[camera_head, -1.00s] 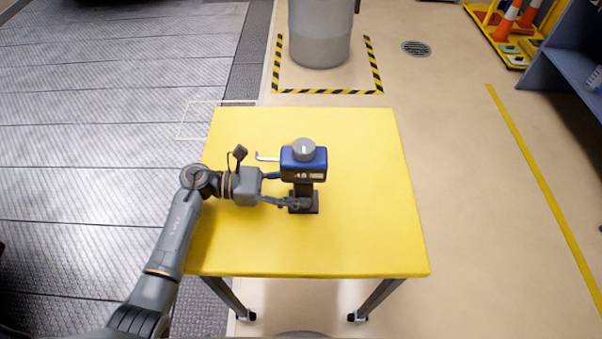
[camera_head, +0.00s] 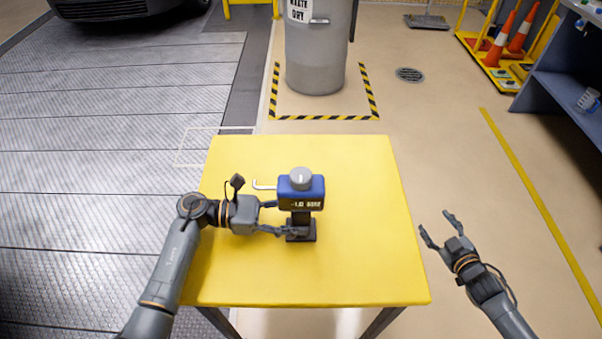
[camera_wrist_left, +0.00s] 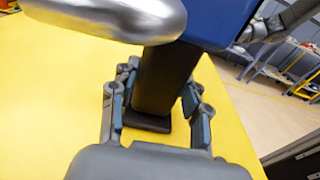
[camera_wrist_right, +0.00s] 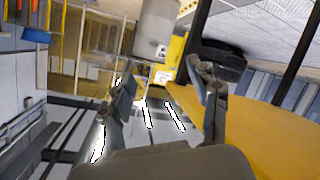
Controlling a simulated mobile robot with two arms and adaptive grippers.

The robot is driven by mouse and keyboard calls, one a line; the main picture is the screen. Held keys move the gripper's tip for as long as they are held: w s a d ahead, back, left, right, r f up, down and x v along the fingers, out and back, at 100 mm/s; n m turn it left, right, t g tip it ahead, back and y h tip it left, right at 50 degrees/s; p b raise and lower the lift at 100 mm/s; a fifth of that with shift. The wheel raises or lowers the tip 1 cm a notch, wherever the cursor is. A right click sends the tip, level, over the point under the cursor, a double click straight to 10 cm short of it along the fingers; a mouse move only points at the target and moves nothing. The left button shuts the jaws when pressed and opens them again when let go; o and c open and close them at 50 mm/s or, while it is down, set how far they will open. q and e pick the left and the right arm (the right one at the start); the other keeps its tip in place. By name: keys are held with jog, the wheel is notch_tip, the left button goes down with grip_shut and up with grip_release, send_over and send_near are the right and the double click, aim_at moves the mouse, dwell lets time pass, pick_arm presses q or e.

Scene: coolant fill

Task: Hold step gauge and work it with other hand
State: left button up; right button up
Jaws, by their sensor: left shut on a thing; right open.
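The step gauge (camera_head: 301,193) stands upright on the yellow table (camera_head: 367,240). It has a blue head with a lit display, a grey knob (camera_head: 300,174) on top, a dark post and a square base. A thin pale hooked rod sticks out left of its head. My left gripper (camera_head: 286,219) is shut on the post from the left; the left wrist view shows the fingers (camera_wrist_left: 158,105) on either side of the dark post (camera_wrist_left: 162,80). My right gripper (camera_head: 437,229) is open and empty, right of the table's right edge and apart from the gauge.
A grey bin (camera_head: 317,55) stands behind the table inside striped floor tape. Orange cones (camera_head: 500,45) on a yellow cart and a blue-grey shelf (camera_head: 560,85) are at the far right. The table right of the gauge is clear.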

jog(key=a+r+n+y, duration=0.1)
jog(key=a+r, duration=0.2)
jog(key=r, duration=0.2)
jog(key=a+r+n+t+y, duration=0.1)
jog(key=a+r+y, duration=0.1)
jog(key=a+r, duration=0.2)
jog(key=w+a+r+n+y, duration=0.1)
jog(key=a+r+y, duration=0.1)
jog(key=r, duration=0.5)
jog(key=shift+a+r+t, duration=0.3)
jog(key=shift+a+t, duration=0.1)
jog(key=shift+a, duration=0.25)
jog(key=s+a+r+g+y, duration=0.1)
jog(key=s+a+r+y, duration=0.3)
jog(key=a, duration=0.4)
jog(key=m+g+y, duration=0.2)
send_near(309, 182)
jog(key=x, duration=1.2)
jog(key=shift+c, duration=0.5)
jog(key=c, duration=1.1)
